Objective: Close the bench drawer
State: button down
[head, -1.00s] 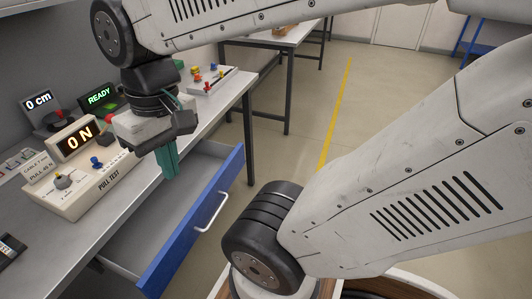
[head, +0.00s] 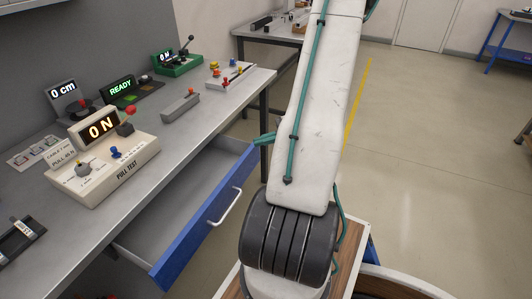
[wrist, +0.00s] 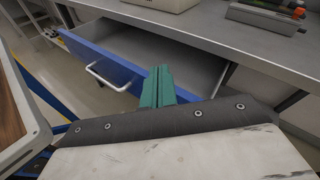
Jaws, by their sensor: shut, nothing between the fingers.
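The bench drawer (head: 186,244) stands open, its blue front pulled out from under the grey bench top and its grey inside bare. Its white handle (head: 226,208) is on the front. In the wrist view the drawer front (wrist: 92,55) and handle (wrist: 104,76) lie left of the fingers. My gripper (wrist: 159,72) has its teal fingers together, with nothing between them. They overlap the right end of the drawer front there; I cannot tell whether they touch it. In the head view the gripper (head: 264,139) shows only as a teal tip beside the drawer's far end, the remainder hidden behind my arm.
The bench top (head: 190,132) carries a pull test box (head: 108,165), a ready display (head: 124,92), a green device (head: 177,64) and small fixtures. A dark bench leg (head: 264,108) stands beyond the drawer. Open floor (head: 435,150) lies to the right.

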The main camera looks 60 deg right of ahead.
jog(key=s+d+f+m+t+h, duration=0.6)
jog(key=s+d+f+m+h, duration=0.3)
jog(key=s+f, duration=0.25)
jog(key=w+a+m, duration=0.1)
jog(key=w, duration=1.3)
jog(key=shift+a+f, duration=0.2)
